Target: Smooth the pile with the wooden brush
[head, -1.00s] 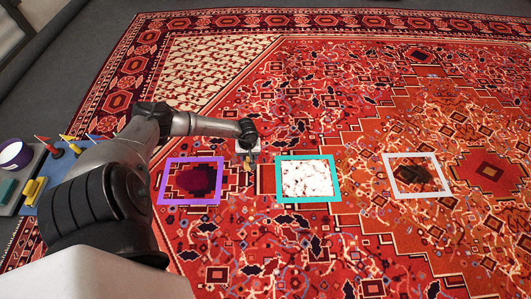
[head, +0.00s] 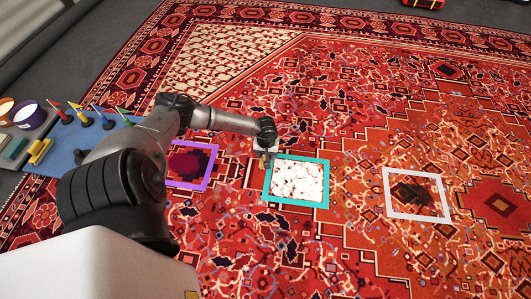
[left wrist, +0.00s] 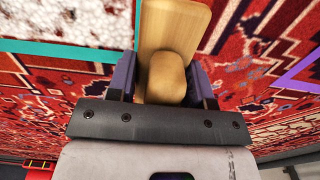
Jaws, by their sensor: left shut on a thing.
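My left gripper (head: 265,152) is shut on the wooden brush (left wrist: 175,35), whose pale block and rounded handle show in the left wrist view between the fingers. In the head view the gripper is over the rug (head: 350,120) at the upper left corner of the teal frame (head: 295,204). Inside that frame is a white, speckled patch (head: 300,180). Whether the bristles touch the rug cannot be told. A purple frame (head: 211,168) around a dark patch is to the left, partly behind my arm. My right gripper is out of view.
A white frame (head: 418,217) around a dark stain (head: 412,193) lies to the right. At the left, a blue mat (head: 65,158) holds several coloured flag markers, beside a grey tray with cups and a yellow-handled item (head: 40,151). The rug right of the frames is clear.

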